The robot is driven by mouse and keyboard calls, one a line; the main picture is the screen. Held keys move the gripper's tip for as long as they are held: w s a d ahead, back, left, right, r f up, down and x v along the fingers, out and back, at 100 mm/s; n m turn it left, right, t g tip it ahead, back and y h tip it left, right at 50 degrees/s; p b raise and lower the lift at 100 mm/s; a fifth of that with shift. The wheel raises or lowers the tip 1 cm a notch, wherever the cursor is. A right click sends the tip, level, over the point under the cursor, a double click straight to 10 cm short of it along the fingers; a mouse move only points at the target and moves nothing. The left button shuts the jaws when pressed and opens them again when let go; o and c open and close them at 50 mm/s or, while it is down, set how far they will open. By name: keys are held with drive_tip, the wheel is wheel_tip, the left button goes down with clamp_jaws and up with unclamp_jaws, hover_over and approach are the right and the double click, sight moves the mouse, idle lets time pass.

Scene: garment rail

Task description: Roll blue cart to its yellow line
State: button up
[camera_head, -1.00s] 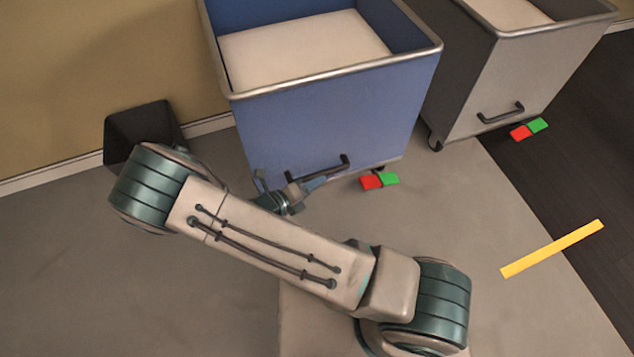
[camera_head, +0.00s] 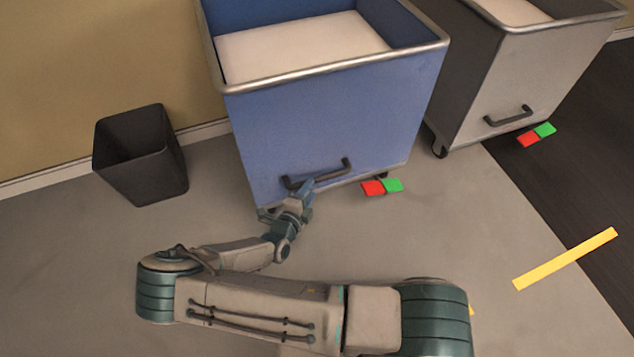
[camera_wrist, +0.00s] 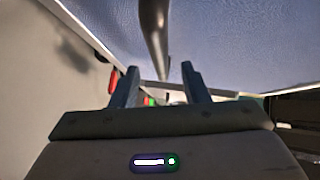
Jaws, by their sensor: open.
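The blue cart (camera_head: 330,130) stands at the upper middle with a metal rim and a pale load inside. Its dark bar handle (camera_head: 318,174) is low on the front face; in the wrist view the handle (camera_wrist: 152,38) runs toward the space between the fingers. My gripper (camera_head: 309,187) is open at the handle's left part; its fingers (camera_wrist: 159,78) stand apart. I cannot tell whether they touch the bar. A yellow line (camera_head: 566,260) lies on the floor at right. A small yellow bit (camera_head: 471,311) shows beside my arm, mostly hidden.
A red pedal (camera_head: 372,188) and a green pedal (camera_head: 393,185) sit under the blue cart's front edge. A grey cart (camera_head: 520,85) with its own handle and pedals stands to the right. A dark bin (camera_head: 145,160) stands left by the wall. Floor between carts and yellow line is clear.

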sight(317, 178)
drive_tip(key=b+x, duration=0.1)
drive_tip(key=x, duration=0.5)
drive_tip(key=shift+s, duration=0.15)
clamp_jaws()
